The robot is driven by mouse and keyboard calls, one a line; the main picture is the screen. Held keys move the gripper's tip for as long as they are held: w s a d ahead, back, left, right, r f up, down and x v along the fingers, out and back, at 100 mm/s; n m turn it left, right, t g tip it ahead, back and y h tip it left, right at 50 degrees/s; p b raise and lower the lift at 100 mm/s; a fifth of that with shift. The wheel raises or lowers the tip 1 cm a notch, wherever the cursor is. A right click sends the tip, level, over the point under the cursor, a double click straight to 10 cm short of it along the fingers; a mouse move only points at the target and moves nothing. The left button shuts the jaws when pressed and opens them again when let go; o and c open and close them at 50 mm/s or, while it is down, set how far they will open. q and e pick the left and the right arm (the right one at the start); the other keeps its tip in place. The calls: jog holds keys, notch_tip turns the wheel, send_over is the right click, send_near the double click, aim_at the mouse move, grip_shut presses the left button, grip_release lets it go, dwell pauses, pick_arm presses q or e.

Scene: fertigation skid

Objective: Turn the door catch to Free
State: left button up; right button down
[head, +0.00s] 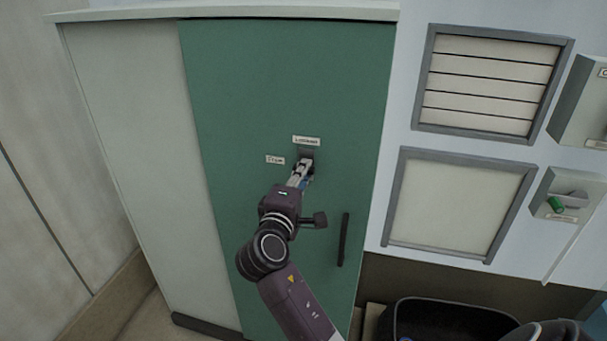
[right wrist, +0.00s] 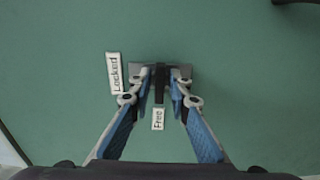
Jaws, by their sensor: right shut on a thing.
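The door catch (right wrist: 159,88) is a small dark piece on the green cabinet door (head: 260,80). The Locked label (head: 306,140) is above it and the Free label (head: 275,160) to its left in the head view. My right gripper (head: 304,170) is at the catch, its two fingers shut on the catch's dark bar. In the right wrist view the Locked label (right wrist: 115,72) is left of the fingers and the Free label (right wrist: 158,118) below the bar. There the bar looks upright and in line with Free. My left gripper is out of view.
A dark vertical door handle (head: 343,239) is right of my right arm. Framed panels (head: 458,202) and a small wall box with a green item (head: 556,204) are on the wall to the right. A black bin (head: 440,318) stands at the lower right.

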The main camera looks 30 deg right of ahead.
jog(key=c, duration=2)
grip_release()
jog(key=shift+c, duration=0.2)
jog(key=v, duration=0.7)
jog(key=shift+s+a, duration=0.15)
jog(key=shift+s, duration=0.1)
